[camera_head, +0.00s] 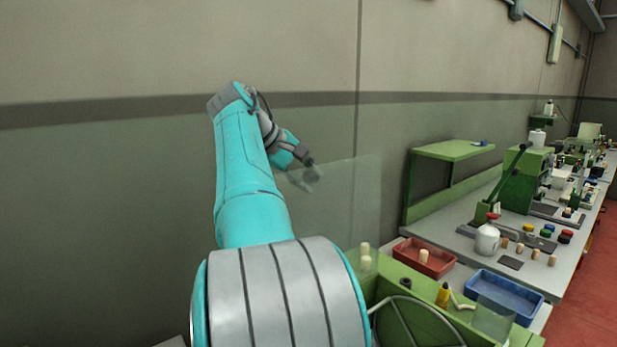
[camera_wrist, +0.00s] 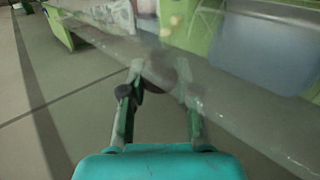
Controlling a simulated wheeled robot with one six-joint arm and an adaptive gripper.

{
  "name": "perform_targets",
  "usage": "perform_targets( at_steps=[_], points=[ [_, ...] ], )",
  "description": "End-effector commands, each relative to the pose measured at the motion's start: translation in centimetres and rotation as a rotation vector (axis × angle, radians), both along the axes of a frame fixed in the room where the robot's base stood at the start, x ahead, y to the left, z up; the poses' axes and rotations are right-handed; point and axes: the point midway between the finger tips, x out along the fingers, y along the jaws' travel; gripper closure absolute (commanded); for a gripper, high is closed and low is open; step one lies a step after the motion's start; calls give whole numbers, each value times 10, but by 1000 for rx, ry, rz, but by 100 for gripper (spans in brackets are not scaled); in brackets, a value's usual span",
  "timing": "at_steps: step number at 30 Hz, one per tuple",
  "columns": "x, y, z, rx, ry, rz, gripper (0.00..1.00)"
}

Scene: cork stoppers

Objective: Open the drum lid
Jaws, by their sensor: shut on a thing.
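The drum lid (camera_head: 352,205) is a clear panel standing raised above the green machine in the head view. My gripper (camera_head: 309,173) is at the lid's upper left part. In the wrist view the lid (camera_wrist: 245,120) crosses the picture as a see-through sheet. There my gripper (camera_wrist: 160,85) has its two fingers on either side of a dark round knob (camera_wrist: 158,73) at the lid, and is shut on it. Part of the knob is blurred behind the clear sheet. The drum's opening is largely hidden by my arm in the head view.
The green machine (camera_head: 415,300) has a spoked wheel at its front. A red tray (camera_head: 442,266) and a blue tray (camera_head: 528,303) stand by it. A wall is behind my arm.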

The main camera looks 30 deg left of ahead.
Motion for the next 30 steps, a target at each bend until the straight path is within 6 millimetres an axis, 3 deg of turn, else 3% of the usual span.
perform_targets(
  at_steps=[2, 3, 6, 17, 30],
  points=[
    [0, 0, -2, -3, 3, -1, 100],
    [0, 0, -2, -2, 4, -1, 66],
    [0, 0, -2, -2, 3, -2, 42],
    [-2, 1, 2, 0, 1, 0, 42],
    [-37, 17, 5, 0, 2, 1, 42]
  ],
)
